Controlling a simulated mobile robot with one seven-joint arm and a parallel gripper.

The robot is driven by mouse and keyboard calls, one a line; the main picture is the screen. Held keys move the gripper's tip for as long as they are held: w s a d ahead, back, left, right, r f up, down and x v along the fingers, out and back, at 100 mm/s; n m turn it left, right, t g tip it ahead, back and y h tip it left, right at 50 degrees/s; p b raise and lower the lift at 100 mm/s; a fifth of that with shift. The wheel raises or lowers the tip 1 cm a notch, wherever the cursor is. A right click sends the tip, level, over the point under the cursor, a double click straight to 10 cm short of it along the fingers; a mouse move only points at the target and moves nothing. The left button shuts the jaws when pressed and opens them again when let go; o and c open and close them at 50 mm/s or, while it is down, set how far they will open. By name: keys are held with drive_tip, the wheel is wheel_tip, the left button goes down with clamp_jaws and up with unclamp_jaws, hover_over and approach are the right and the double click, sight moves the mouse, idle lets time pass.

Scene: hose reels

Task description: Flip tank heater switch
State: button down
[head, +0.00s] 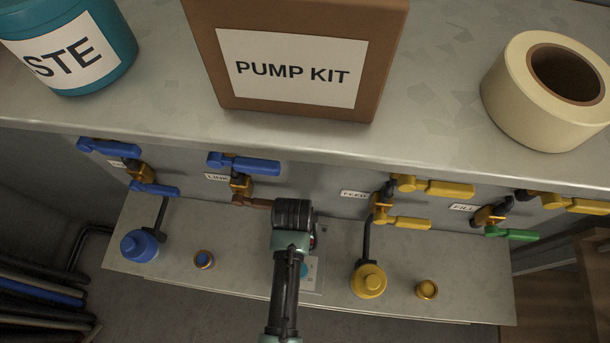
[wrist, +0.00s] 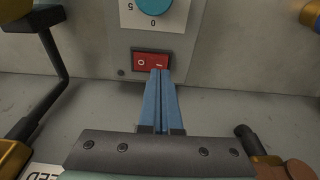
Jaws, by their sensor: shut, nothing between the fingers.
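The red rocker switch (wrist: 146,62) shows in the wrist view, set in a grey panel and marked with a circle on its left half and a bar on its right half. My gripper (wrist: 161,72) is shut and empty. Its blue fingertips overlap the right half of the switch in the picture; I cannot tell whether they touch it. A teal dial (wrist: 155,6) on a white plate sits beyond the switch. In the head view, my arm hides the fingers and most of the switch area, and part of the teal dial (head: 307,271) shows beside it.
Blue-handled valves (head: 243,163) and yellow-handled valves (head: 432,187) line the wall on both sides. A blue cap (head: 139,246) and a yellow cap (head: 369,281) with dark pipes stand on the lower ledge. The shelf above holds a pump kit box (head: 300,60), a tape roll (head: 525,100) and a teal tub (head: 110,70).

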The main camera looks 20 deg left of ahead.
drive_tip(key=shift+f+b, duration=0.6)
drive_tip(key=shift+f, duration=0.3)
idle(0.4)
drive_tip(key=shift+r, duration=0.1)
wheel_tip(320, 180, up, 7)
drive_tip(key=p, duration=0.7)
drive_tip(key=shift+p, duration=0.3)
